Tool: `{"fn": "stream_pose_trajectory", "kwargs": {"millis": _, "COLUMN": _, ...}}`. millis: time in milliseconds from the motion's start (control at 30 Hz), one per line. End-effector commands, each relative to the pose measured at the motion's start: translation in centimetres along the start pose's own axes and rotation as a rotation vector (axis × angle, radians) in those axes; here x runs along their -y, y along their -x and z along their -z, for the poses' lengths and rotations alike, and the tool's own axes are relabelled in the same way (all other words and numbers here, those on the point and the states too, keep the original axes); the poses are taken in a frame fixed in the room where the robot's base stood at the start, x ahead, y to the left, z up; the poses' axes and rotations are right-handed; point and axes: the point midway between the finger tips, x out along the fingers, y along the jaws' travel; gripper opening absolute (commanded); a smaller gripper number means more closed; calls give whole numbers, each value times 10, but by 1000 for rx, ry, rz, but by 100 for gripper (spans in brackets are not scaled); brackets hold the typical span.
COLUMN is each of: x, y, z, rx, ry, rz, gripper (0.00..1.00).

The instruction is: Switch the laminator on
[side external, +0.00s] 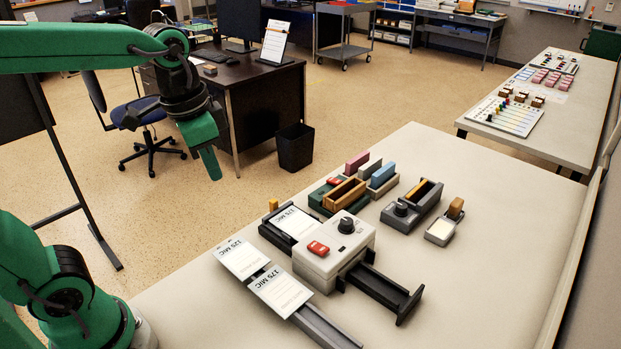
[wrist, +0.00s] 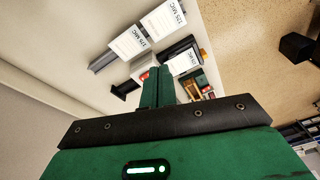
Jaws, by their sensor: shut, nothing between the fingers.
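The laminator (side external: 334,262) is a light grey box on the near table in the side view. On its top are a red switch (side external: 318,248) and a dark round knob (side external: 346,225); I cannot tell the switch's position. A dark tray (side external: 384,287) extends from its right side. My gripper (side external: 210,165) is shut and empty, raised in the air to the upper left of the laminator and clear of it. In the wrist view my gripper (wrist: 158,76) covers much of the laminator; a bit of the red switch (wrist: 145,76) shows beside the fingers.
Pouch stacks marked 125 MIC (side external: 244,259) and 175 MIC (side external: 281,290) lie left of the laminator; another stack (side external: 296,222) lies behind it. Colored blocks in holders (side external: 345,192), a grey device with a knob (side external: 408,210) and a stamp (side external: 455,209) stand farther back. The table's right part is clear.

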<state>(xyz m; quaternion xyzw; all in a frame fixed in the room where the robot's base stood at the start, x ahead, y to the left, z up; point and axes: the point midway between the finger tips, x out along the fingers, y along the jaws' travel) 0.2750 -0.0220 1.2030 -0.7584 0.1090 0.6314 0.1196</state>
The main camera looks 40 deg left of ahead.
Motion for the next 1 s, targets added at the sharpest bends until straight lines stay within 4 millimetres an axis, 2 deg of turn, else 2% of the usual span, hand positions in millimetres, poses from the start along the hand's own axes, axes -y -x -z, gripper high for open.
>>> {"fn": "stream_pose_trajectory", "kwargs": {"millis": 467, "x": -8, "y": -7, "z": 48, "rx": 219, "ry": -242, "rz": -81, "gripper": 0}}
{"fn": "stream_pose_trajectory", "kwargs": {"millis": 1000, "x": -24, "y": -32, "z": 99, "rx": 453, "ry": -508, "rz": -204, "gripper": 0}}
